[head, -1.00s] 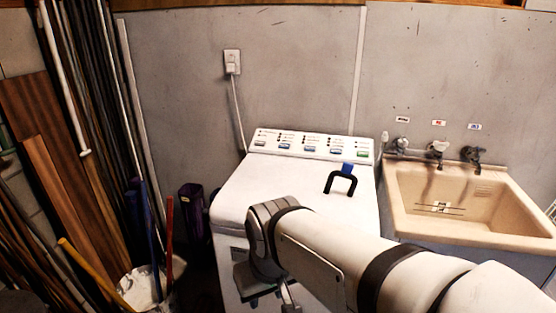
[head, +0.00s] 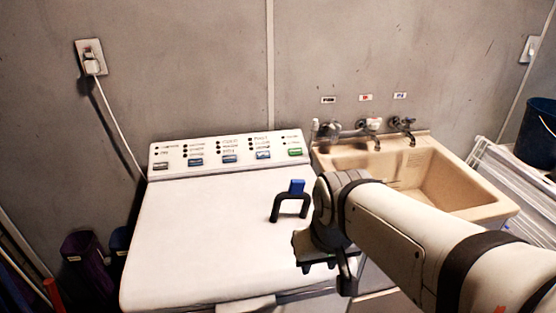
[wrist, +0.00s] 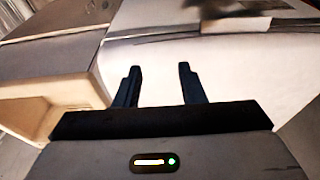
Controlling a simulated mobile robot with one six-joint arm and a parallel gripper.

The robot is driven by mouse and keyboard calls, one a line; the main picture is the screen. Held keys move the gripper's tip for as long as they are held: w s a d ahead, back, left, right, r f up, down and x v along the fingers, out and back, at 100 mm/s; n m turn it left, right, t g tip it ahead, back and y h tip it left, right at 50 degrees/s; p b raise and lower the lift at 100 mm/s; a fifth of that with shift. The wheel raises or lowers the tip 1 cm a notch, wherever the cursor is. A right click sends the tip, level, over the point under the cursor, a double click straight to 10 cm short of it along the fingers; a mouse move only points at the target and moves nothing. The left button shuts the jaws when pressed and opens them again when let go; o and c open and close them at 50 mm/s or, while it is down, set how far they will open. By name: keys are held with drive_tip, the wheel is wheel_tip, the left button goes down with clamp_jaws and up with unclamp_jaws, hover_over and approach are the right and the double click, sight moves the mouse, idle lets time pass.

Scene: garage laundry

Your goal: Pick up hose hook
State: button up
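The hose hook (head: 291,197), a black U-shaped piece with its bend at the top and a blue part behind it, is on the white washer lid, right of centre in the head view. My gripper (head: 322,266) is in front of the hook and slightly to its right, near the washer's front right corner, apart from the hook. In the wrist view my gripper (wrist: 159,75) has its two dark fingers spread, with nothing between them. I cannot make out the hook in the wrist view.
The washer lid (head: 200,240) is otherwise clear, with the control panel (head: 228,152) along its back. A beige sink (head: 440,170) with taps (head: 370,125) stands to the right. A plugged-in cord (head: 118,125) hangs on the wall. Dark purple containers (head: 88,262) stand on the left.

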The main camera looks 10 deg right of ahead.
drive_tip(key=shift+s+a+r, duration=0.1)
drive_tip(key=shift+s+a, duration=0.05)
drive_tip(key=shift+a, duration=0.05)
drive_tip(key=shift+o, duration=0.7)
drive_tip(key=shift+d, duration=0.1)
drive_tip(key=shift+o, duration=0.3)
drive_tip(key=w+r+n+p, duration=0.1)
drive_tip(key=w+r+n, duration=0.2)
drive_tip(key=w+n, duration=0.1)
drive_tip(key=w+r+n+g+p, duration=0.1)
drive_tip(key=w+r+n+p, duration=0.1)
drive_tip(key=w, duration=0.5)
drive_tip(key=r+n, duration=0.1)
drive_tip(key=n, duration=0.1)
drive_tip(key=shift+w+d+r+n, duration=0.15)
drive_tip(key=shift+w+d+n, duration=0.15)
drive_tip(key=shift+n, duration=0.1)
drive_tip(key=r+n+g+p, duration=0.1)
drive_tip(key=n+g+p, duration=0.1)
drive_tip(key=n, duration=0.7)
hover_over(293, 180)
drive_tip(key=shift+s+a+r, duration=0.15)
drive_tip(key=shift+s+a, duration=0.05)
drive_tip(key=shift+s, duration=0.05)
drive_tip(key=shift+w, duration=0.25)
drive_tip(key=shift+f, duration=0.5)
drive_tip(key=f+p, duration=0.1)
drive_tip(key=f, duration=0.6)
drive_tip(key=shift+d+p, duration=0.2)
drive_tip(key=shift+p, duration=0.15)
